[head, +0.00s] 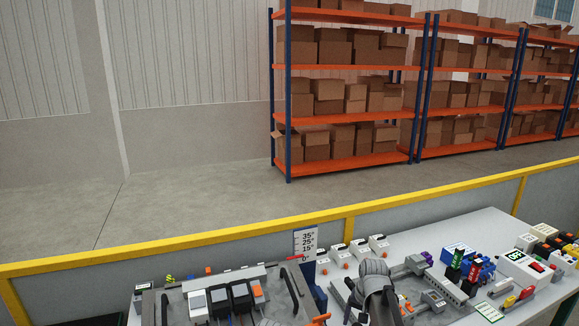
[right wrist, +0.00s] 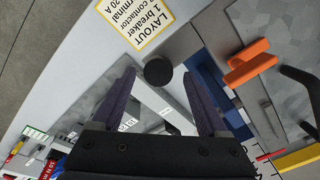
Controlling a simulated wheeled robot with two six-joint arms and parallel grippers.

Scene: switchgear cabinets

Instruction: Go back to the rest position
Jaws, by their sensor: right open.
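My right gripper (right wrist: 160,100) is open in the right wrist view, its two dark fingers well apart with nothing held between them. It hangs above the bench, near a white label (right wrist: 138,22) that begins "LAYOUT 1 breaker". In the head view a grey rounded part of my right arm stands over the bench at the lower middle right; the fingertips cannot be made out there. My left gripper does not show in either view.
A mounting panel with breakers (head: 221,300) lies at the lower left of the bench. Terminals, a blue device (head: 478,268) and a white meter (head: 522,265) stand at the right. A yellow rail (head: 200,240) runs behind. Orange shelves (head: 345,68) with boxes stand beyond.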

